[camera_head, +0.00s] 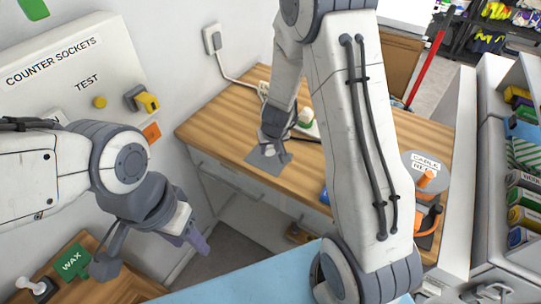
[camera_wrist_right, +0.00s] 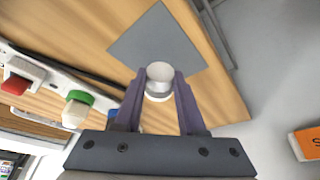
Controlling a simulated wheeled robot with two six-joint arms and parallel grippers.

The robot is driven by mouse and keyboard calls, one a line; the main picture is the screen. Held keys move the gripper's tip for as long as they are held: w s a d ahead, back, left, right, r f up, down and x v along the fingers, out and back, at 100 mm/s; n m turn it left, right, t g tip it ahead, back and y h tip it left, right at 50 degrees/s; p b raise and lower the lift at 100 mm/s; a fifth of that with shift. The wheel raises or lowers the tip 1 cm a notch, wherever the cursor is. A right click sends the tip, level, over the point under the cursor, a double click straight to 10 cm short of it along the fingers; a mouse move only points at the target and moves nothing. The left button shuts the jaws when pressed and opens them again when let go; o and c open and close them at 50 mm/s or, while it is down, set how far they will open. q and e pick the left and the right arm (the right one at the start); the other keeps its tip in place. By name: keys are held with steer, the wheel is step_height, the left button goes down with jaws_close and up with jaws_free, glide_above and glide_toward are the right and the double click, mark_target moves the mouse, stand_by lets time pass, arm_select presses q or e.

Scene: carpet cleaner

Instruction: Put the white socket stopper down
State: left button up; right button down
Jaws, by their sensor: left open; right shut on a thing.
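My right gripper (camera_wrist_right: 160,86) is shut on the white socket stopper (camera_wrist_right: 159,75), a small round white piece between the purple fingertips. In the right wrist view it shows over or beside a flat grey square mat (camera_wrist_right: 150,42); I cannot tell whether it touches. In the head view my right gripper (camera_head: 273,149) is low at the grey mat (camera_head: 262,163) on the wooden counter (camera_head: 225,122), and the stopper is mostly hidden there. My left gripper (camera_head: 155,256) is open and empty at the lower left, away from the counter.
A power strip (camera_wrist_right: 45,82) with a red switch and a green-and-white piece (camera_wrist_right: 77,107) lies beside the mat. An orange cable reel (camera_head: 428,180) stands at the counter's right. A green WAX box (camera_head: 72,261) is lower left. Bare wood lies left of the mat.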

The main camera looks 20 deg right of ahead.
mark_target(270, 155)
steer(key=shift+f+b, duration=1.05)
steer(key=shift+f, duration=0.45)
steer(key=shift+f, duration=0.2)
steer(key=shift+c, duration=2.4)
jaws_free()
